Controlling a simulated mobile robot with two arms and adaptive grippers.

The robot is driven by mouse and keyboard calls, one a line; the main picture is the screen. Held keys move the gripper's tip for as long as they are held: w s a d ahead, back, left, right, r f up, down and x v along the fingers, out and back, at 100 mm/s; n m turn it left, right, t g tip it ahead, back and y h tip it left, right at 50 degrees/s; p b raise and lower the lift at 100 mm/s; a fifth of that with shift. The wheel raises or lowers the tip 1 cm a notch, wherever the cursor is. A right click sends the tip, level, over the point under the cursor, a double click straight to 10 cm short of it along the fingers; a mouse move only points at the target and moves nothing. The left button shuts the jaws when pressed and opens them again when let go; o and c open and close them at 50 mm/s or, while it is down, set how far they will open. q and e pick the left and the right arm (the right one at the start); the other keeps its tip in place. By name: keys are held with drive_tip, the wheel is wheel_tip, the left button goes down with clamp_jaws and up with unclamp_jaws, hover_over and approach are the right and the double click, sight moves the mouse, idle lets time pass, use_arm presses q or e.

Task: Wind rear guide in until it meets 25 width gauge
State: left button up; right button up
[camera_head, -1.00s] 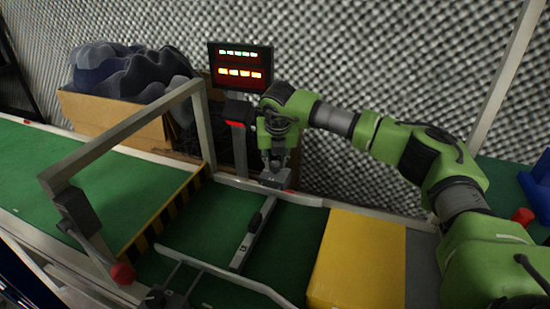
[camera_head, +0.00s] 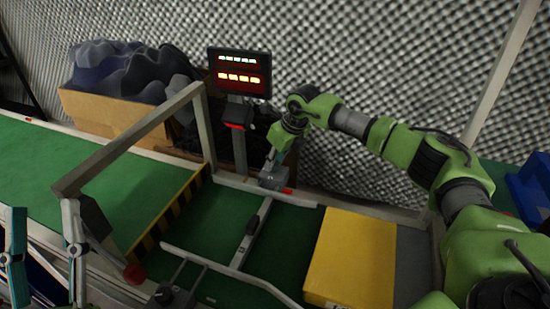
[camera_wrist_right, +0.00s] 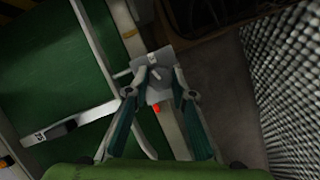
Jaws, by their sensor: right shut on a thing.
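The rear guide (camera_head: 235,183) is a pale rail along the far side of the green belt. A grey block with a small crank (camera_wrist_right: 152,92) sits at this rail, and it also shows in the head view (camera_head: 272,181). My right gripper (camera_wrist_right: 159,76) is shut on the crank's grey knob, its fingers hiding part of it. The width gauge (camera_head: 242,250), a pale bar with a black handle, lies across the belt in front of the rear guide. I cannot tell whether its far end touches the guide. My left gripper (camera_head: 43,210) is open and empty at the left edge.
A yellow box (camera_head: 352,260) stands right of the gauge. The front guide (camera_head: 215,268) lies on the near side. A grey frame (camera_head: 130,140) arches over the belt at left, with a red knob (camera_head: 133,274). A lit display (camera_head: 240,72) stands behind.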

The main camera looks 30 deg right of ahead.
use_arm(q)
drive_tip(key=shift+w+f+g, duration=0.4)
drive_tip(key=shift+w+f, duration=0.1)
drive_tip(key=shift+f, duration=0.15)
use_arm(e)
drive_tip(key=shift+n, duration=0.3)
drive_tip(key=o, duration=1.1)
drive_tip(key=shift+s+d+r, duration=0.1)
drive_tip(key=shift+s+r, duration=0.05)
drive_tip(key=shift+r, duration=0.3)
drive_tip(key=s+d, duration=0.3)
drive_tip(key=s, duration=0.8)
drive_tip(key=shift+s+d, duration=0.3)
drive_tip(key=shift+s, duration=0.05)
drive_tip(key=shift+a, duration=0.1)
